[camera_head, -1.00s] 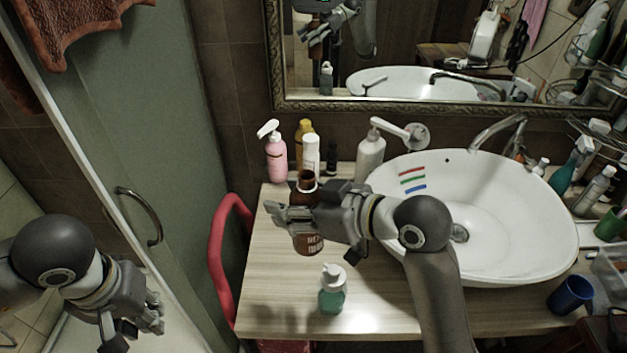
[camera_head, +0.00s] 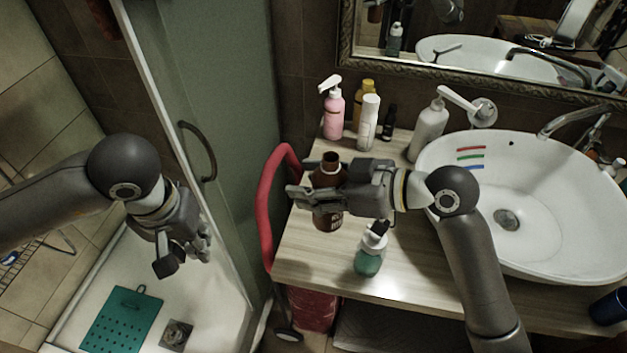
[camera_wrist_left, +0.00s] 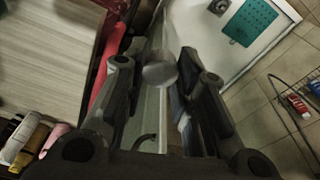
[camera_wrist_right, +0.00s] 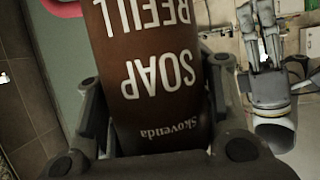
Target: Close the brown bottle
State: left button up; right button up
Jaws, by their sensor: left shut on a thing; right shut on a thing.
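The brown bottle (camera_head: 327,178) is upright, with an uncovered dark neck at its top. My right gripper (camera_head: 312,196) is shut around its body, above the left part of the counter. In the right wrist view the brown bottle (camera_wrist_right: 155,60) fills the space between the fingers, with white lettering "SOAP REFILL". My left gripper (camera_head: 187,254) is well left of the bottle, beyond the counter's edge and over the shower floor. In the left wrist view a small rounded grey piece (camera_wrist_left: 159,73), probably a cap, is between its fingers. This piece is hard to make out in the head view.
A teal pump bottle (camera_head: 368,262) stands in front of the brown bottle. A pink pump bottle (camera_head: 333,112), a white bottle (camera_head: 368,122) and others stand behind. The white basin (camera_head: 545,215) is right. A red curved frame (camera_head: 266,205) and the shower door (camera_head: 215,130) lie between the grippers.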

pick_arm(q)
jog(key=w+d+r+m, duration=0.2)
jog(key=w+d+r, duration=0.5)
jog(key=d+r, duration=0.2)
jog(key=shift+w+d+r+m, duration=0.2)
jog(key=shift+d+r+m, duration=0.15)
jog(key=shift+d, duration=0.75)
jog(key=d+r, duration=0.2)
jog(key=d+r+m, duration=0.1)
jog(key=d+r, duration=0.1)
jog(key=d+r+m, duration=0.1)
jog(key=d+r, duration=0.1)
jog(key=shift+w+d+r+h, duration=0.25)
jog(key=shift+d+r+h, duration=0.05)
jog(key=shift+d+r, duration=0.1)
jog(key=shift+m, duration=0.85)
jog(key=d+r, duration=0.1)
jog(key=s+d+r, duration=0.1)
jog(key=d+r, duration=0.3)
jog(key=shift+s+d+r, duration=0.1)
jog(key=shift+s+d, duration=0.15)
jog(key=shift+s, duration=0.05)
jog(key=shift+f, duration=2.05)
jog(key=shift+f, duration=0.85)
jog(key=shift+f, duration=0.55)
